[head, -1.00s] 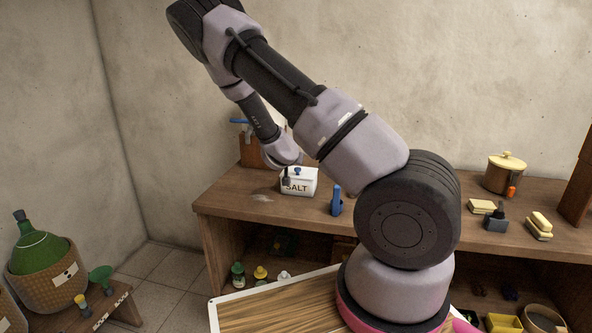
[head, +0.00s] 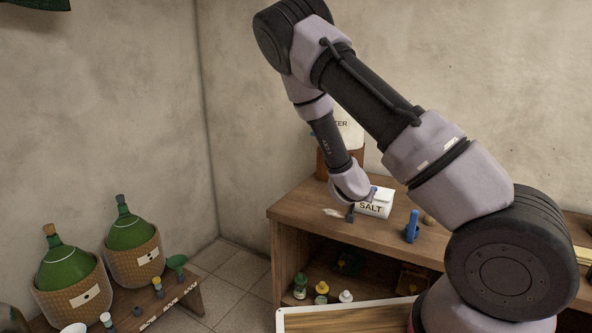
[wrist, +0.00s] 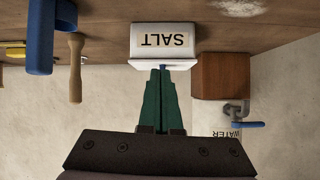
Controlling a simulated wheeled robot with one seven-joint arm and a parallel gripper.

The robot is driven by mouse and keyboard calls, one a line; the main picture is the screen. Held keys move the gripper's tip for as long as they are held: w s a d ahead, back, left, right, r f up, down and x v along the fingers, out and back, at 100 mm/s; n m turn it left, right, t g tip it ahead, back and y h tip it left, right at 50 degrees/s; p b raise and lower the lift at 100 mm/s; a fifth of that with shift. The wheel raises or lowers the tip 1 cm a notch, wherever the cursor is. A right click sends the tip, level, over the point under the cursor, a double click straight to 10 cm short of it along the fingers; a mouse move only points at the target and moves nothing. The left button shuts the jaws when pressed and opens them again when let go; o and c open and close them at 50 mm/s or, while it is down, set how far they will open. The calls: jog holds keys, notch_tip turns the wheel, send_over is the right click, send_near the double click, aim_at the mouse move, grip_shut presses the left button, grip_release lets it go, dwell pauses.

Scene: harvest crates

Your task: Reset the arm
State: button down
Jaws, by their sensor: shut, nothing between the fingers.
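My gripper (wrist: 161,72) shows in the wrist view with its two dark green fingers together and nothing between them. In the head view my gripper (head: 350,216) hangs over the left part of the wooden counter, its tip small and hard to make out. A white salt box (head: 374,205) stands on the counter just right of it. The salt box (wrist: 163,42) appears upside down in the wrist view, straight ahead of the fingertips; whether they touch it I cannot tell.
A blue tool (head: 412,227) stands right of the salt box. A water container (head: 350,136) stands behind it. Several small bottles (head: 321,291) sit on the lower shelf. Green demijohns (head: 130,231) in baskets stand on a low bench at left. The floor (head: 238,278) between is clear.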

jog(key=s+a+r+g+y, duration=0.1)
jog(key=s+a+r+y, duration=0.15)
jog(key=r, duration=0.45)
jog(key=s+a+r+g+y, duration=0.1)
jog(key=s+a+r+y, duration=0.2)
jog(key=r, duration=0.5)
jog(key=s+a+r+g+y, duration=0.1)
jog(key=s+r+y, duration=0.2)
jog(key=s+r, duration=0.3)
jog(key=s+d+r+n, duration=0.1)
jog(key=s+r+n, duration=0.3)
jog(key=s+r, duration=0.9)
jog(key=s, duration=0.4)
jog(key=shift+s+r+t, duration=0.2)
jog(key=shift+r+t, duration=0.1)
jog(key=shift+r, duration=0.1)
jog(key=shift+d, duration=0.1)
